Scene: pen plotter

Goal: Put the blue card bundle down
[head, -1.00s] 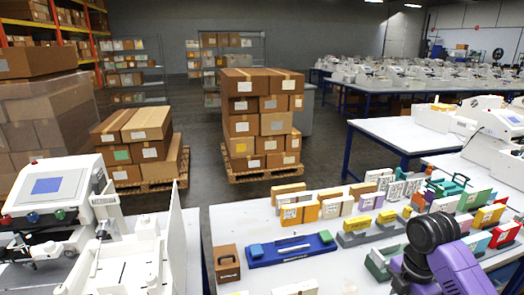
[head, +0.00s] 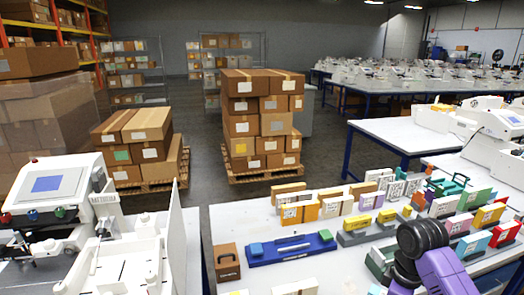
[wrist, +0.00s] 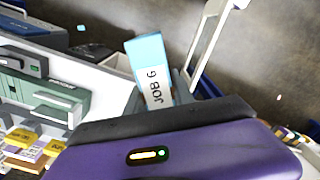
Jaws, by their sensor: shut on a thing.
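The blue card bundle (wrist: 149,53) is light blue with a white label reading "JOB 6". It shows in the wrist view, sticking out tilted beyond my gripper (wrist: 163,90). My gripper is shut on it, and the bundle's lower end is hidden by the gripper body. The bundle appears clear of the white table edge, with dark floor behind it. In the head view my purple and black arm is at the lower right, and neither the fingers nor the bundle can be made out there.
A white table (head: 350,274) carries several coloured card bundles in holders, a blue tray (head: 291,249) and a brown box (head: 227,262). A white plotter machine (head: 48,195) stands at the left. Stacked cartons (head: 262,122) stand on a pallet behind. In the wrist view, a grey-green machine (wrist: 42,97) is at left.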

